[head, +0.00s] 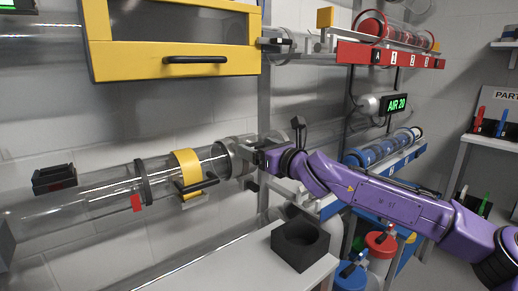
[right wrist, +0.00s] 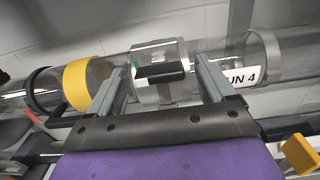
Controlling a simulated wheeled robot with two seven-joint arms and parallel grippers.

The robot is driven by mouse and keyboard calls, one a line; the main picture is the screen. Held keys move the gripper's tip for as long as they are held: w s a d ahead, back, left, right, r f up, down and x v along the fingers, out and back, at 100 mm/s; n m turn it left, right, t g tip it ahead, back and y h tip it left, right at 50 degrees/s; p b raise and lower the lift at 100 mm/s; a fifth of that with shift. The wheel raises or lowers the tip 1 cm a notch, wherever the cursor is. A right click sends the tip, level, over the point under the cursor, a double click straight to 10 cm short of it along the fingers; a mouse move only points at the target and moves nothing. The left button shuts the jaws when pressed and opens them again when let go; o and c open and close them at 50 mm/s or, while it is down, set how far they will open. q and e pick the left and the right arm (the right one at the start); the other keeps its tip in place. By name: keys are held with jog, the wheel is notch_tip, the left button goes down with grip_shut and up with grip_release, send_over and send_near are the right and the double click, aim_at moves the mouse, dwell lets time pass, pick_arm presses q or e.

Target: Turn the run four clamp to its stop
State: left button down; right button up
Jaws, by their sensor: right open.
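The clear tube run (head: 100,205) crosses the left of the head view. A grey clamp ring (head: 236,150) sits around it at the tube's right end. In the right wrist view a clear, grey-edged collar with a black handle (right wrist: 160,74) lies between my fingers. A white label (right wrist: 242,77) beside it reads "UN 4", its first letter hidden by my finger. My right gripper (head: 262,158) is at the clamp. Its two fingers (right wrist: 158,85) are open on either side of the black handle; I cannot tell whether they touch it. My left gripper is not in view.
A yellow collar (head: 187,163) with a dark handle is on the tube to the left. A yellow-framed hatch (head: 170,70) hangs above. Red (head: 390,55) and blue (head: 385,155) racks are behind my arm.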

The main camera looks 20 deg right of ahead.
jog(key=c, duration=1.1)
jog(key=shift+o, duration=0.2)
jog(key=shift+n, duration=0.3)
jog(key=n+p, duration=0.1)
jog(key=n, duration=0.2)
jog(key=shift+n, duration=0.3)
jog(key=n+p, duration=0.1)
jog(key=n, duration=0.3)
jog(key=shift+a+n, duration=0.1)
jog(key=shift+n, duration=0.2)
jog(key=shift+f+n+p, duration=0.1)
jog(key=shift+n+p, duration=0.6)
jog(key=shift+n, duration=3.8)
